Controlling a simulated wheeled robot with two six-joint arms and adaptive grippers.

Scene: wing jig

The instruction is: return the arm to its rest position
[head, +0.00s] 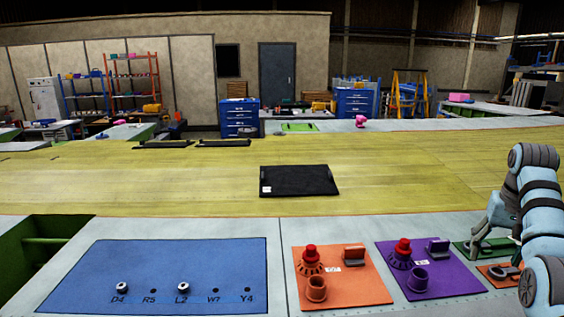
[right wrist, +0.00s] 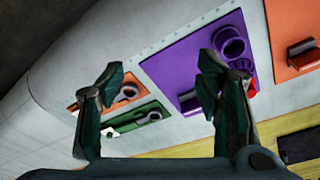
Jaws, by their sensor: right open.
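My right arm (head: 543,210) comes in at the right edge of the head view, bent above the right end of the wing panel. My right gripper (right wrist: 163,82) shows in the right wrist view with its two dark fingers spread wide and nothing between them. Past the fingers lie the purple plate (right wrist: 185,58), the green plate (right wrist: 143,122) and a small orange plate (right wrist: 127,108). The fingers appear apart from these, though the gap is hard to judge. In the head view the arm partly covers the right-hand plates. My left gripper is in neither view.
In the head view, a blue mat (head: 165,272) with two metal pieces lies at left, beside a green-walled opening (head: 40,248). An orange plate (head: 342,285) and the purple plate (head: 440,282) carry red-topped fittings. A black tray (head: 300,181) lies on the yellow surface, which is mostly clear.

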